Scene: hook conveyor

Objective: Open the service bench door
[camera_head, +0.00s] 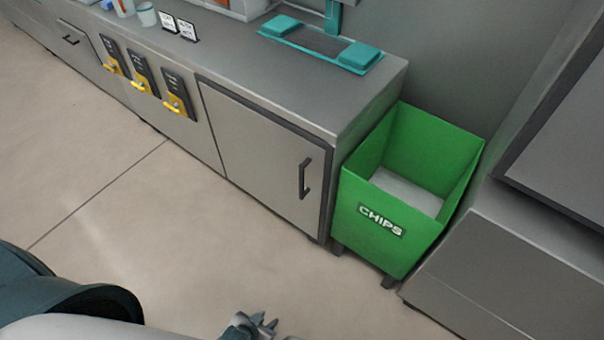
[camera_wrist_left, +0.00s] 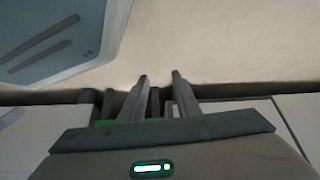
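The service bench door (camera_head: 250,150) is a grey panel at the right end of the bench front, and it is shut flush. Its dark vertical handle (camera_head: 304,178) is near the door's right edge. My left gripper (camera_head: 266,321) is at the bottom edge of the head view, over the floor, well short of the door and handle. Its fingers also show in the left wrist view (camera_wrist_left: 160,76), apart with nothing between them. The handle cannot be made out in the wrist view. My right gripper is not in view.
A green bin (camera_head: 405,215) marked CHIPS stands just right of the door. Yellow-handled switches (camera_head: 176,98) are on the bench front to its left. The bench top (camera_head: 270,75) carries a teal fixture (camera_head: 320,45). Open floor (camera_head: 190,220) lies before the door.

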